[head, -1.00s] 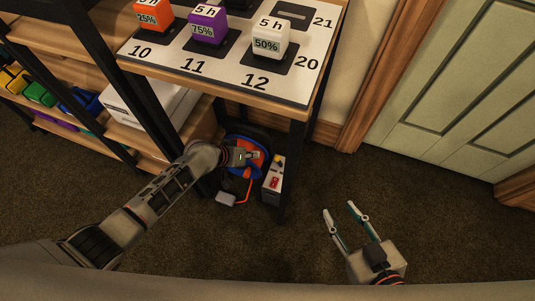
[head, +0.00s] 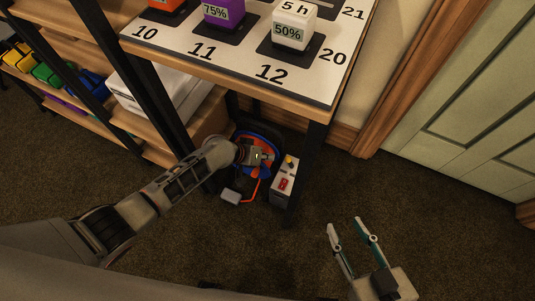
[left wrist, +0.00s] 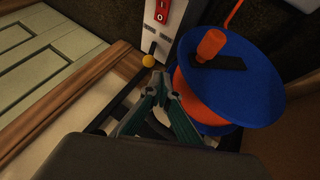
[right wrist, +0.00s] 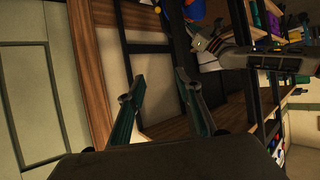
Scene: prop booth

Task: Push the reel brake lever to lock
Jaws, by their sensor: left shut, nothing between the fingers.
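The reel is a blue-flanged drum with an orange core (left wrist: 258,82) and an orange crank knob; it also shows under the table in the head view (head: 263,139). Beside it stands a grey box (head: 283,193) with a red switch. The brake lever is a short black rod with a yellow ball (left wrist: 148,61) at the box; the ball also shows in the head view (head: 290,161). My left gripper (left wrist: 161,79) is shut and empty, its tips close beside the ball and the reel's edge; contact cannot be told. My right gripper (head: 347,226) is open and empty above the carpet.
The table (head: 250,75) with numbered pads and cubes overhangs the reel, and its black leg (head: 301,165) stands right by the box. An orange cable runs to a grey piece (head: 231,196) on the floor. Shelves are at left, a green door (head: 460,120) at right. Open carpet lies in front.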

